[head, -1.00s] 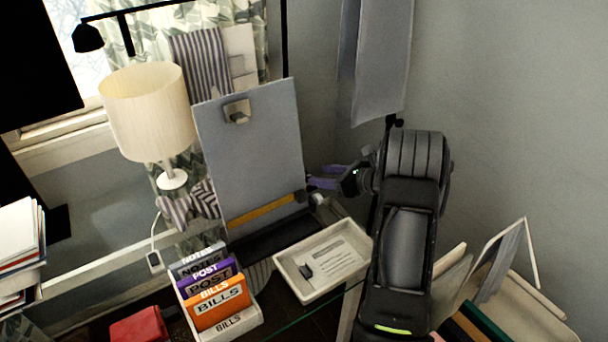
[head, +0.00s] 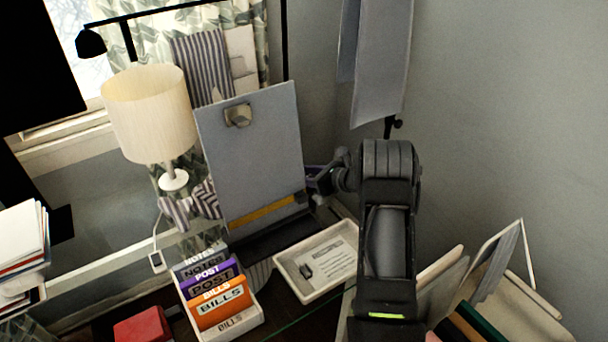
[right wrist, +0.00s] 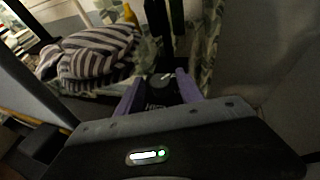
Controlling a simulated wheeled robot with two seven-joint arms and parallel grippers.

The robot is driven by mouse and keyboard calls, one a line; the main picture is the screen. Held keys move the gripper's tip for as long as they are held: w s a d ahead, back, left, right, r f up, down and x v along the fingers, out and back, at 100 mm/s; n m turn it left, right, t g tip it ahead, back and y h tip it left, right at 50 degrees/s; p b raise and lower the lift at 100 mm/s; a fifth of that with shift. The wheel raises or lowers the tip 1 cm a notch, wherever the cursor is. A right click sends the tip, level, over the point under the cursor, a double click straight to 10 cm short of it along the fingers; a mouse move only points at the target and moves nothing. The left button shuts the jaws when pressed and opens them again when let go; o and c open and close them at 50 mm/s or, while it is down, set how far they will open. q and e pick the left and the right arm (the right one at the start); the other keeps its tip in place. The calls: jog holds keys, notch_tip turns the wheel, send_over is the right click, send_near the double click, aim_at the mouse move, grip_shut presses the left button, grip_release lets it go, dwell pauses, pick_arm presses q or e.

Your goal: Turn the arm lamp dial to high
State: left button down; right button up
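The black arm lamp shows in the head view with its small shade (head: 91,41) at the upper left. Its post (head: 285,40) goes down behind the upright grey clipboard (head: 252,150). My right gripper (head: 312,178) is beside the clipboard's right edge, partly hidden behind it. In the right wrist view its two purple fingers (right wrist: 160,90) stand apart. A dark part with a small grey round spot (right wrist: 163,78) lies between and beyond them, below black uprights (right wrist: 160,30). I cannot tell whether that spot is the dial, or its setting. My left gripper is out of view.
A cream table lamp (head: 150,115) stands left of the clipboard. A white tray (head: 350,283) and a letter holder (head: 240,325) sit in front. A striped cloth (right wrist: 95,52) lies left of my fingers. A grey panel (head: 383,60) hangs above my right arm.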

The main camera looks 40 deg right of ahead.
grip_shut()
dwell(0.3)
jog(key=shift+f+m+h+b, duration=0.15)
jog(key=shift+m+h+b, duration=0.25)
jog(key=shift+b, duration=0.7)
jog(key=shift+a+m+t+h+b, duration=0.1)
jog(key=shift+m+t+h+b, duration=0.2)
jog(key=shift+m+h+b, duration=0.15)
jog(key=shift+r, duration=0.2)
jog(key=shift+o, duration=0.9)
grip_release()
jog(key=shift+s, duration=0.15)
